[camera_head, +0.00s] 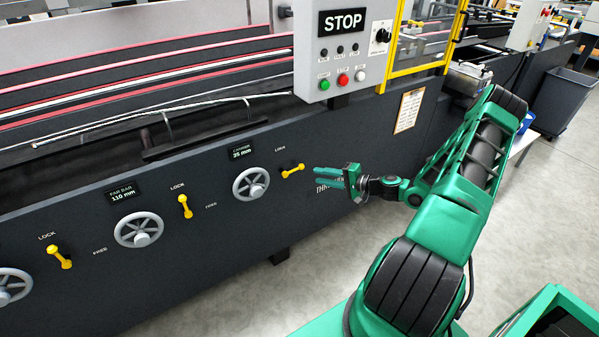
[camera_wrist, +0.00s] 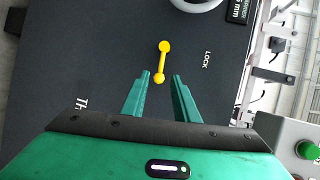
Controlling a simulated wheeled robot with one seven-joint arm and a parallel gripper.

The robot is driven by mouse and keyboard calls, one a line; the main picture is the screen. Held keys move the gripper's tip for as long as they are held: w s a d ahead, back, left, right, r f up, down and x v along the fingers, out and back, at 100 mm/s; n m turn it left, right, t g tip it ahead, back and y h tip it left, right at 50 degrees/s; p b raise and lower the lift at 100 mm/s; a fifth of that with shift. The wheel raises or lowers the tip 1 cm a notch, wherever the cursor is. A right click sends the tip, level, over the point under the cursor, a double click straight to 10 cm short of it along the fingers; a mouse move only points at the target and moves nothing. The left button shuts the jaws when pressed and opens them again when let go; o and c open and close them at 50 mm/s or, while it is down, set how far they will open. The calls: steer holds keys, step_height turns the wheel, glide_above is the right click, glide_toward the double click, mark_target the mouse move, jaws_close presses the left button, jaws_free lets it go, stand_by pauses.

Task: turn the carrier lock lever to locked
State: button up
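The carrier lock lever (camera_head: 293,171) is a small yellow lever on the dark machine panel, right of the carrier handwheel (camera_head: 251,184) and below a LOCK label (camera_head: 280,149). It lies nearly level, pointing right and slightly up, away from LOCK. My gripper (camera_head: 317,175) is green, open and empty, just right of the lever's free end. In the wrist view the lever (camera_wrist: 162,62) lies ahead, with its near end in line with the gap between the two fingertips (camera_wrist: 160,76). I see no contact. A FREE label for this lever is not visible; my gripper covers part of the panel there.
Two similar yellow levers (camera_head: 185,206) (camera_head: 60,257) and two more handwheels (camera_head: 138,230) (camera_head: 13,285) are further left. A grey control box (camera_head: 344,50) with a STOP screen and buttons juts out above. A yellow frame (camera_head: 418,68) stands beside it. The floor in front is clear.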

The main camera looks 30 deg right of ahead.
mark_target(293, 170)
steer(key=d+x, duration=0.1)
steer(key=x, duration=0.9)
steer(key=shift+w+m+t+h, duration=0.3)
steer(key=shift+w+m+t, duration=0.1)
steer(key=shift+w, duration=0.25)
steer(key=shift+d, duration=0.1)
jaws_close()
